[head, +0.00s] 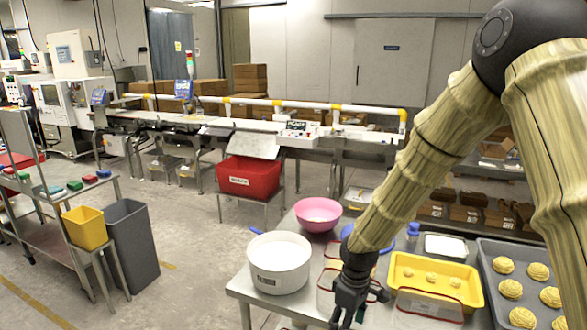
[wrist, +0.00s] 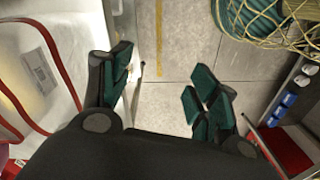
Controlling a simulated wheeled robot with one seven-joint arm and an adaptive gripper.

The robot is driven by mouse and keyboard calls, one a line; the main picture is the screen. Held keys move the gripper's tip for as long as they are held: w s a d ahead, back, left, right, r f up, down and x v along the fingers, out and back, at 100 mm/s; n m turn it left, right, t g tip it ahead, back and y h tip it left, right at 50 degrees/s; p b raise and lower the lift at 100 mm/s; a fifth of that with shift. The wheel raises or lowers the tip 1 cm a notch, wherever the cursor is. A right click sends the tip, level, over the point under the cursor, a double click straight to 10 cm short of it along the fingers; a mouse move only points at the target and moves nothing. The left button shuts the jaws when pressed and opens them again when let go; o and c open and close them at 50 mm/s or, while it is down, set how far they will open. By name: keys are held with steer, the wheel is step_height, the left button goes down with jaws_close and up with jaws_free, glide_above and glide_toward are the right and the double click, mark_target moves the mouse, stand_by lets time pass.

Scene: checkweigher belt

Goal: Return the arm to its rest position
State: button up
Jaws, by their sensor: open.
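My gripper (head: 351,305) hangs at the end of my bent arm in the head view, pointing down near the front of the metal table (head: 240,283). In the wrist view my gripper (wrist: 165,100) shows its two dark green fingers spread apart. Nothing is between them; the floor shows through the gap. A clear container with a red rim (head: 327,287) is beside and partly behind the gripper in the head view. A red-rimmed clear container (wrist: 40,70) also shows at the left of the wrist view.
On the table are a white tub (head: 278,268), a pink bowl (head: 318,215), a yellow tray (head: 404,267) and a grey tray (head: 482,270) with several round yellow pieces. A red bin (head: 247,178) stands before the conveyor (head: 250,128). Open floor (head: 185,230) lies left of the table.

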steer(key=s+d+f+m, duration=0.2)
steer(key=s+f+m, duration=0.2)
steer(key=s+f, duration=0.8)
steer(key=s+d+f+m, duration=0.2)
steer(key=s+f+m, duration=0.2)
steer(key=s+f, duration=0.8)
steer(key=s+d+f+m, duration=0.1)
steer(key=s+d+f, duration=0.1)
steer(key=s, duration=0.3)
steer(key=s+d+f+m, duration=0.1)
steer(key=s+d, duration=0.2)
steer(key=s, duration=0.3)
steer(key=shift+f+m+h, duration=0.3)
steer(key=shift+f, duration=0.05)
